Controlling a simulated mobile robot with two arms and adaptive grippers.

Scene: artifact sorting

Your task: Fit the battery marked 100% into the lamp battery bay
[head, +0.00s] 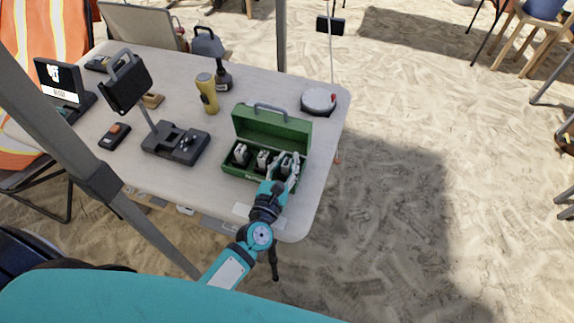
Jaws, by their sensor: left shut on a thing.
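An open green box (233,166) with a handled lid stands at the right part of the table. Several grey and black batteries (241,154) stand upright in it; their markings are too small to read. My left gripper (287,162) reaches into the right end of the box and is shut on the rightmost battery, which its fingers partly hide. What looks like the lamp, a black panel (126,84) on a post above a dark base (174,143), stands left of the box. I cannot make out its battery bay clearly. My right gripper is not in view.
On the table (222,204) are a yellow flashlight (207,93), a grey handled tool (208,45), a round white device (318,101), a small screen (60,82) and a dark handheld device (115,136). A grey canopy pole crosses at left. Table is clear between lamp base and box.

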